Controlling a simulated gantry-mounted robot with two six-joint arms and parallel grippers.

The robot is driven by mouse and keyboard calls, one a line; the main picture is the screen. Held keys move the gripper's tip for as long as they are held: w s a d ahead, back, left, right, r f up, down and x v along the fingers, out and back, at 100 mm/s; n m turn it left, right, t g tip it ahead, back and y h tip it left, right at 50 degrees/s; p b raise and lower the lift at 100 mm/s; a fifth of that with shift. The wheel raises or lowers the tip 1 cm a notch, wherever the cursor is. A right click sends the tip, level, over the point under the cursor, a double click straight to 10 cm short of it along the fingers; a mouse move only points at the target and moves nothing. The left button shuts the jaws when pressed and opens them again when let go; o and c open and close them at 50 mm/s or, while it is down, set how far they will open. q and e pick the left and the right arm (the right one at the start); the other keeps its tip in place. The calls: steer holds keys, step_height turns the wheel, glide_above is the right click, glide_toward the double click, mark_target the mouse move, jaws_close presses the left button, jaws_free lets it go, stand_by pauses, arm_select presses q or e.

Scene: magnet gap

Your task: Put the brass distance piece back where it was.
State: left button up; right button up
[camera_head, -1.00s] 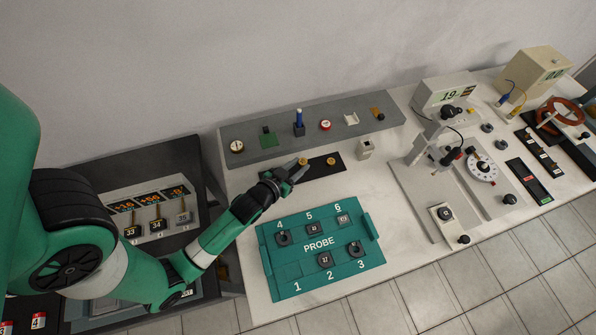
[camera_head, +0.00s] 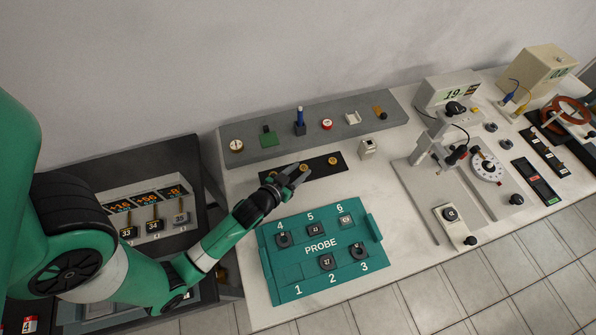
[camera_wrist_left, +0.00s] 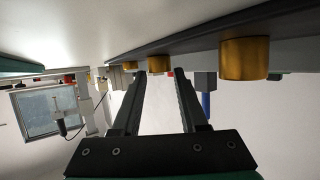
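Brass pieces stand on the black strip (camera_head: 318,170) below the grey shelf. One brass piece (camera_head: 305,168) is just beyond my left fingertips, and another brass piece (camera_head: 333,160) stands to its right. In the left wrist view, which is upside down, a large brass cylinder (camera_wrist_left: 244,58) is near at the right, and a smaller one (camera_wrist_left: 159,66) shows beyond the fingertips. My left gripper (camera_head: 296,176) is open, with a clear gap between its fingers (camera_wrist_left: 160,85) and nothing in it. Which piece is the distance piece I cannot tell. My right gripper is out of view.
The green probe tray (camera_head: 290,290) lies in front of the gripper. The grey shelf (camera_head: 355,104) behind the strip carries several small items. A pale block (camera_head: 367,149) stands right of the strip. Bare white bench lies between tray and fixture.

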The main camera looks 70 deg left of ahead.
arm_select(q)
steer(key=o, duration=0.3)
steer(key=shift+s+d+f, duration=0.1)
steer(key=shift+s+f, duration=0.1)
steer(key=shift+f, duration=0.55)
steer(key=shift+s+d+r+p, duration=0.1)
steer(key=shift+d+r+p, duration=0.05)
steer(key=shift+r+p, duration=0.65)
steer(key=v, duration=1.1)
steer(key=shift+s+r, duration=0.1)
steer(key=shift+r, duration=0.25)
